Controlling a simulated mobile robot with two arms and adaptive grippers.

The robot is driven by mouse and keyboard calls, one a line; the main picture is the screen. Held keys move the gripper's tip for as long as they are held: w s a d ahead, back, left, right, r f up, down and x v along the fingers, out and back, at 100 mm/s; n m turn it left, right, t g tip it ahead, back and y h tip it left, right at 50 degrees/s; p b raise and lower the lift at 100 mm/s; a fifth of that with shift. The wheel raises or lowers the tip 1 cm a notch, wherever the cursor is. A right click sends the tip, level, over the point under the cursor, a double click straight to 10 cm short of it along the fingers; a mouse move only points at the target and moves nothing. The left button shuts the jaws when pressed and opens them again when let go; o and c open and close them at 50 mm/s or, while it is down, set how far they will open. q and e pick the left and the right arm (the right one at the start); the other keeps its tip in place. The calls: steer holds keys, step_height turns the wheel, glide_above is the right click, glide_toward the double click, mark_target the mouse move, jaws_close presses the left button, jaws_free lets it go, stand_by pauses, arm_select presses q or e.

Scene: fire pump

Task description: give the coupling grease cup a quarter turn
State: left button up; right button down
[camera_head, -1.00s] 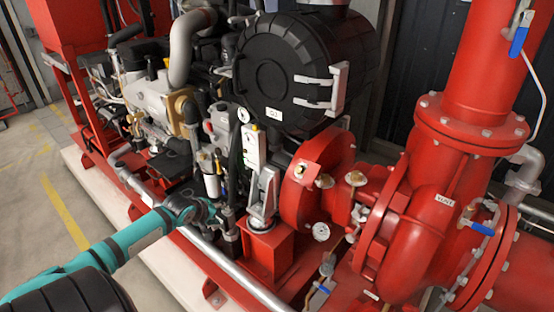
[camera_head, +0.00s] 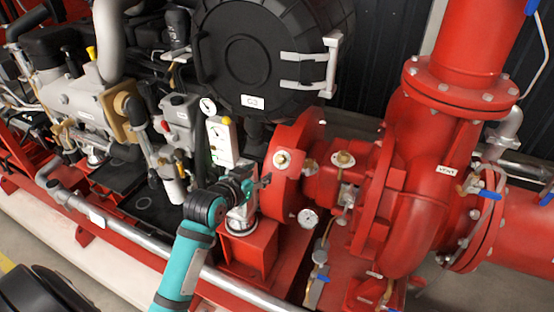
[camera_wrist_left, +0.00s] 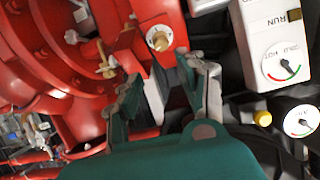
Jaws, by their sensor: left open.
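The coupling grease cup, which I take to be the brass fitting on a pale round plate (camera_head: 282,160), sits on the red coupling guard (camera_head: 287,196). It also shows in the left wrist view as a brass knob (camera_wrist_left: 159,40), just beyond the gap between my fingers. My left gripper (camera_head: 264,182) is open and empty, below and left of the cup and apart from it. In the left wrist view its two fingers (camera_wrist_left: 165,76) stand spread, with the guard beyond them. My right gripper is not in view.
A white control box (camera_head: 222,141) with a dial gauge (camera_head: 208,106) stands left of the cup. Another brass fitting (camera_head: 343,159) sits on the red bearing housing. A lower gauge (camera_head: 308,217) and the large red pump casing (camera_head: 417,225) are to the right.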

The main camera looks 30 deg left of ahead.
mark_target(279, 160)
arm_select(q)
steer(key=x, duration=1.3)
steer(key=shift+w+a+f, duration=0.15)
steer(key=shift+f, duration=0.05)
steer(key=shift+w+f, duration=0.2)
steer(key=shift+w, duration=0.25)
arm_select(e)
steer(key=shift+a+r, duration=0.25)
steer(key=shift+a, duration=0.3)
